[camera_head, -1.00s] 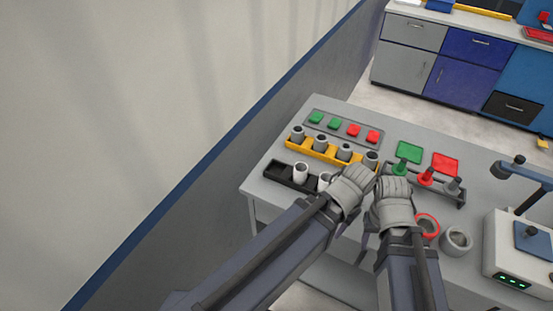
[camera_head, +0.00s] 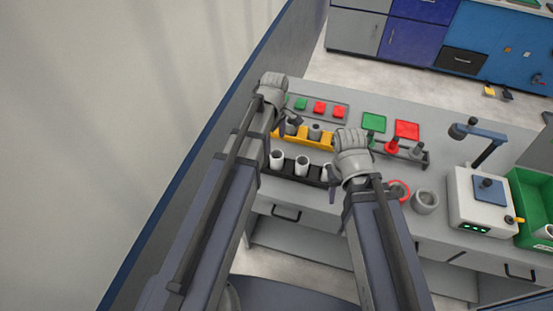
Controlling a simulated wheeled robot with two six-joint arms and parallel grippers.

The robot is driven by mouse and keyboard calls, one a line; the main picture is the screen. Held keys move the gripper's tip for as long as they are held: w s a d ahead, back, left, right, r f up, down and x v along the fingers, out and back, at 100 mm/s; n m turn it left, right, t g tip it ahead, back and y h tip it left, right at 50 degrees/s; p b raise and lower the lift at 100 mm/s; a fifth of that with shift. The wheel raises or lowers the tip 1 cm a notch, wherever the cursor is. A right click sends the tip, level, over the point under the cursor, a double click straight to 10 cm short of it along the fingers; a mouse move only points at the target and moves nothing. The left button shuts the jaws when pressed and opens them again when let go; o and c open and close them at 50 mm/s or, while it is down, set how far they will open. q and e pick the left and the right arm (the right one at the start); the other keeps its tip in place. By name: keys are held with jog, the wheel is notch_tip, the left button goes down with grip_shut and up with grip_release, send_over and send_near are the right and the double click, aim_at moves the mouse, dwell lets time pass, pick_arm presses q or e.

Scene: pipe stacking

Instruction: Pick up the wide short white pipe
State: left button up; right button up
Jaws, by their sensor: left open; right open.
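Several white pipes stand upright in the black rack (camera_head: 266,167), the leftmost white pipe (camera_head: 277,161) and the middle one (camera_head: 302,166) most plainly. A wide, short, pale pipe (camera_head: 425,202) stands apart on the right of the table (camera_head: 390,222); I cannot tell which of these the task names. My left gripper (camera_head: 273,88) is open at the table's left side, by the yellow rack, away from the wide pipe. My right gripper (camera_head: 351,148) is open right of the yellow rack, up and left of the wide pipe. Both hide parts of the racks.
A red ring-shaped piece (camera_head: 398,190) is close beside the wide pipe. The yellow rack (camera_head: 300,139) holds grey pipes. Behind are green and red pads (camera_head: 407,130). A white machine (camera_head: 480,200) and green bin (camera_head: 531,200) stand at the right.

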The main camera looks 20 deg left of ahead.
aim_at(276, 154)
pick_arm(q)
jog(key=shift+f+b, duration=1.4)
jog(key=shift+b, duration=0.05)
jog(key=f+b, duration=0.3)
jog(key=s+f+b, duration=0.1)
jog(key=shift+d+f, duration=0.2)
jog(key=shift+d, duration=0.2)
jog(key=shift+f+b, duration=0.4)
jog(key=shift+b, duration=0.15)
jog(key=shift+r, duration=0.1)
jog(key=shift+c, duration=0.4)
jog(key=c, duration=1.4)
